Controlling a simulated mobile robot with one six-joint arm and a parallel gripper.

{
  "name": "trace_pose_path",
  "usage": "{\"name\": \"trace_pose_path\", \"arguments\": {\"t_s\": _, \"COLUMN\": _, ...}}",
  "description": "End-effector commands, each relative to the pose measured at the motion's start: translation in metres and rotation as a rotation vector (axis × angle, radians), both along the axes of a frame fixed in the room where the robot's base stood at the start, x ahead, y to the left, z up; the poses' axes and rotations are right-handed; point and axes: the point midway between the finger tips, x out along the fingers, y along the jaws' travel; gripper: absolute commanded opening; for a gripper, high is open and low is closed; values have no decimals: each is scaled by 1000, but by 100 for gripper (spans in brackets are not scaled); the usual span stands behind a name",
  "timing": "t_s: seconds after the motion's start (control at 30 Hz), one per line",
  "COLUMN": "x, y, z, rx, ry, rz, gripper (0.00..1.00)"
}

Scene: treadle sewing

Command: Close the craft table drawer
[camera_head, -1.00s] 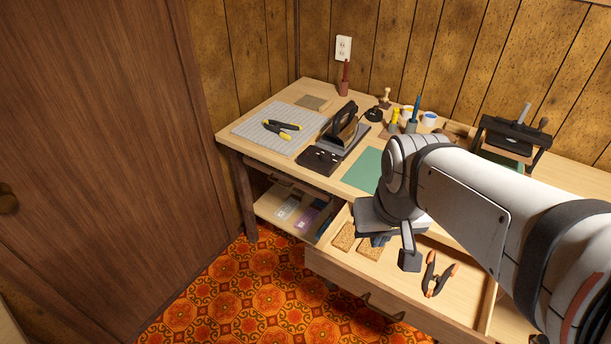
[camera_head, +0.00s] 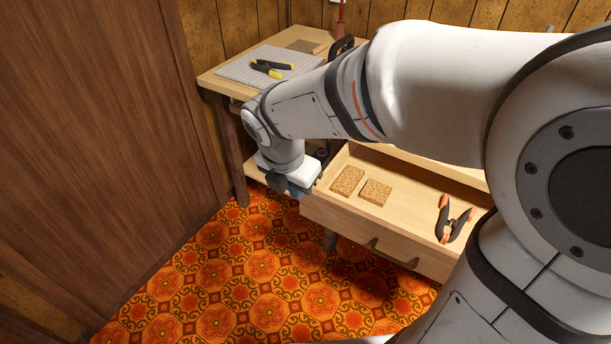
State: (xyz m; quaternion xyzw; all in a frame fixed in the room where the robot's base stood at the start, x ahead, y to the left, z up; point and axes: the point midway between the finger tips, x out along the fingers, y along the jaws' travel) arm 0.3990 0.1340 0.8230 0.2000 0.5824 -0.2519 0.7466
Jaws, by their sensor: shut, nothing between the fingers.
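The craft table drawer (camera_head: 345,222) is pulled out below the table top, at the centre right. Its front faces down and left in the picture, with dark handles (camera_head: 385,250). Inside lie two cork-like blocks (camera_head: 348,181) and a black and orange clamp (camera_head: 454,219). My gripper (camera_head: 297,188) is shut and empty, beside the drawer's left front corner. I cannot tell whether it touches the drawer. My arm hides the right of the table and the drawer's right end.
The craft table (camera_head: 213,82) stands against the panelled wall, with a grey mat (camera_head: 243,72) and yellow and black pliers (camera_head: 270,68) on it. A brown door (camera_head: 90,120) is at left. The patterned floor (camera_head: 220,280) before the drawer is clear.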

Motion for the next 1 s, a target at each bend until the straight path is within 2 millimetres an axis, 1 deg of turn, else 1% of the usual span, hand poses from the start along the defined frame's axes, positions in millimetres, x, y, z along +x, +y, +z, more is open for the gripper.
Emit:
{"name": "trace_pose_path", "arguments": {"t_s": 0.17, "x": 3, "y": 0, "z": -18, "rx": -7, "ry": 5, "rz": 27, "gripper": 0}}
{"name": "trace_pose_path", "arguments": {"t_s": 0.27, "x": 6, "y": -3, "z": -38, "rx": -8, "ry": 7, "rz": 25, "gripper": 0}}
{"name": "trace_pose_path", "arguments": {"t_s": 0.5, "x": 16, "y": -11, "z": -90, "rx": -7, "ry": 7, "rz": 23, "gripper": 0}}
{"name": "trace_pose_path", "arguments": {"t_s": 0.6, "x": 22, "y": -15, "z": -105, "rx": -6, "ry": 4, "rz": 22, "gripper": 0}}
{"name": "trace_pose_path", "arguments": {"t_s": 0.63, "x": 28, "y": -18, "z": -101, "rx": -5, "ry": 2, "rz": 19, "gripper": 0}}
{"name": "trace_pose_path", "arguments": {"t_s": 0.7, "x": 37, "y": -25, "z": -99, "rx": -4, "ry": 2, "rz": 18, "gripper": 0}}
{"name": "trace_pose_path", "arguments": {"t_s": 0.8, "x": 45, "y": -31, "z": -99, "rx": -5, "ry": 2, "rz": 20, "gripper": 0}}
{"name": "trace_pose_path", "arguments": {"t_s": 1.0, "x": 52, "y": -36, "z": -98, "rx": -5, "ry": 3, "rz": 24, "gripper": 0}}
